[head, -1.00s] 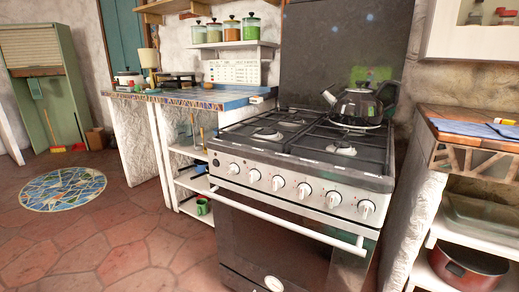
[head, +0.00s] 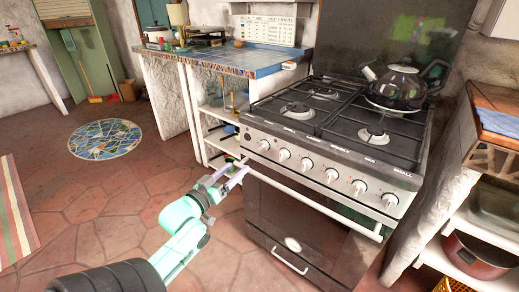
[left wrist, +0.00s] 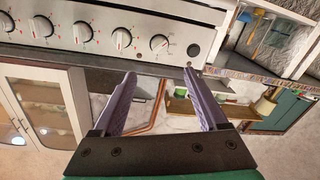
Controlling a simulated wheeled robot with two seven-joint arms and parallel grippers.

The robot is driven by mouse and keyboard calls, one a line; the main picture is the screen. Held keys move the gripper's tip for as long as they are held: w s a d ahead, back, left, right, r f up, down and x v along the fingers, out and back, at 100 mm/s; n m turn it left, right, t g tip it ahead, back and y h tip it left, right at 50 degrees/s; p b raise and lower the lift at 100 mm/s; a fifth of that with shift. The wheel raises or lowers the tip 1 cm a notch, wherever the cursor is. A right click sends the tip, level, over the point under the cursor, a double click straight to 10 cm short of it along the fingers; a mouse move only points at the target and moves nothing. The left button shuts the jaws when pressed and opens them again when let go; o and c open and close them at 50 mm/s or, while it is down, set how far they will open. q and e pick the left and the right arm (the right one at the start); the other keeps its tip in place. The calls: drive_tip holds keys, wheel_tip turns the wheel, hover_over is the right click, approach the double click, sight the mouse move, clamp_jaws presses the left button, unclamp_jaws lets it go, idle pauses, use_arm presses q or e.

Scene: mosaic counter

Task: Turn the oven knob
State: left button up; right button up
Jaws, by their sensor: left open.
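The white oven has a row of several white knobs along its front panel (head: 320,170). The knob at the left end (head: 264,146) is nearest the counter; it appears as the right-end knob (left wrist: 159,43) in the left wrist view, which looks upside down. My left gripper (head: 238,173) has purple fingers and is open and empty, in front of the left end of the oven and below the knob row. In the left wrist view its fingertips (left wrist: 159,73) lie apart from the end knob, touching no knob. My right gripper is not in view.
A white oven door handle (head: 315,204) runs below the knobs, near my left gripper. A dark kettle (head: 398,88) stands on the hob. A blue-tiled counter (head: 255,61) with shelves is on the left, and a shelf unit with a red pot (head: 475,256) on the right.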

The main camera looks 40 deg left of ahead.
sight(260, 148)
use_arm(q)
drive_tip(key=w, duration=0.4)
drive_tip(key=w+a+b, duration=0.1)
drive_tip(key=w, duration=0.9)
drive_tip(key=shift+a+f+b, duration=0.1)
drive_tip(key=shift+a+b, duration=0.05)
drive_tip(key=shift+b, duration=0.2)
drive_tip(key=shift+s, duration=0.1)
clamp_jaws()
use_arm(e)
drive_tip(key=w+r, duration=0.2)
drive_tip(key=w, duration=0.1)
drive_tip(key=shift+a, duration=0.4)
